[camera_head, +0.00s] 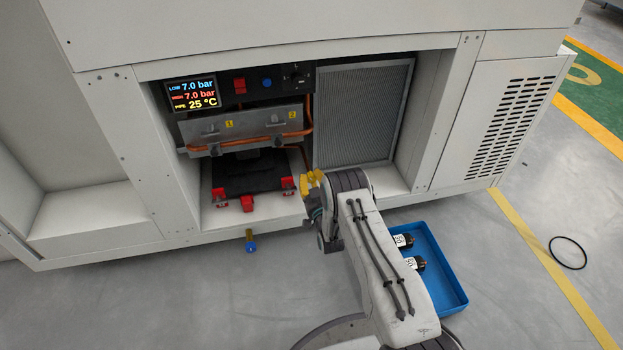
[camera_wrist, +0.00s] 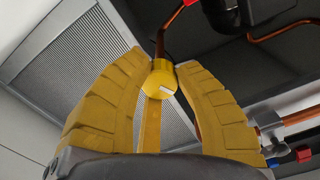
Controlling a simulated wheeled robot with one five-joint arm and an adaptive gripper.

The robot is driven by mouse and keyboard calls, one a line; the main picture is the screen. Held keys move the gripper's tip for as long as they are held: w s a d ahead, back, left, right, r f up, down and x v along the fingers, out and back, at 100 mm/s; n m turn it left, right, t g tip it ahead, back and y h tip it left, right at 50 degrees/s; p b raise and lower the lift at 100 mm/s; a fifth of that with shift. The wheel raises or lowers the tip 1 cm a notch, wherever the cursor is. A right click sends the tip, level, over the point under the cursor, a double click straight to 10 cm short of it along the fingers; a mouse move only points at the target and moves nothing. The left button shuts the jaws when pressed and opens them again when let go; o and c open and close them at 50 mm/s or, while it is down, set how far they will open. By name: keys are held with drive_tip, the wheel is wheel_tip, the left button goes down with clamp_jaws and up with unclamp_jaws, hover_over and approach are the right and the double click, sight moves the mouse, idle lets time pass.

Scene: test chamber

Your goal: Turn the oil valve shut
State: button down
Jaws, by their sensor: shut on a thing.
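The oil valve shows in the wrist view as a yellow round hub (camera_wrist: 160,77) with a flat yellow lever (camera_wrist: 151,125) running down from it, on a copper pipe. My gripper (camera_wrist: 163,82) has its two yellow ribbed fingers on either side of the valve and is shut on it. In the head view my gripper (camera_head: 312,184) is at the lower right of the open machine bay, by the copper pipe. There the valve cannot be told apart from the yellow fingers.
A display (camera_head: 193,94) reads LOW 7.0 bar, HIGH 7.0 bar, PIPE 25 °C. A filter panel (camera_head: 364,112) stands right of the copper pipes. A black part with red clips (camera_head: 247,204) lies in the bay. A black ring (camera_head: 568,253) lies on the floor.

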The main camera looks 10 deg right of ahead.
drive_tip(key=m, duration=0.5)
drive_tip(key=shift+w+r+m, duration=0.15)
drive_tip(key=shift+r+m, duration=0.25)
idle(0.4)
drive_tip(key=c, duration=1.3)
unclamp_jaws()
drive_tip(key=shift+d, duration=0.1)
drive_tip(key=o, duration=0.4)
drive_tip(key=shift+f, duration=0.2)
drive_tip(key=shift+s+f, duration=0.1)
drive_tip(key=shift+s, duration=0.1)
drive_tip(key=shift+s+f, duration=0.1)
drive_tip(key=shift+s, duration=0.45)
drive_tip(key=s, duration=1)
drive_tip(key=shift+s, duration=0.35)
